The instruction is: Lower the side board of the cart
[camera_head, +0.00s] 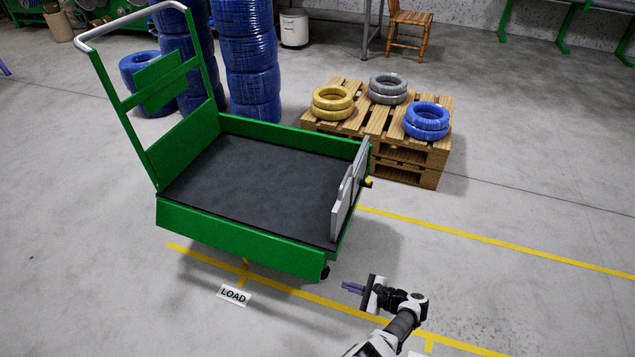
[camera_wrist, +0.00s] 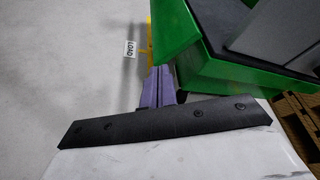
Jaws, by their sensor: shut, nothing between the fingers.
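The green cart (camera_head: 192,128) stands on the floor with a dark bed mat (camera_head: 260,180). A grey board (camera_head: 349,192) stands upright at the bed's right end, with a yellow knob (camera_head: 368,181) on its outer side. A green board (camera_head: 235,238) runs along the near long side and hangs below bed level; the far green board (camera_head: 290,135) stands up. My gripper (camera_head: 345,286) is shut and empty, below and right of the cart's near right corner, apart from it. In the wrist view the purple fingers (camera_wrist: 159,75) point past the green board (camera_wrist: 192,60); the grey board (camera_wrist: 280,32) is behind.
A wooden pallet stack (camera_head: 405,165) with yellow, grey and blue cable coils stands behind right. Tall stacks of blue coils (camera_head: 250,70) stand behind the cart. A LOAD sign (camera_head: 234,295) and yellow lines mark the floor. Floor right of the cart is clear.

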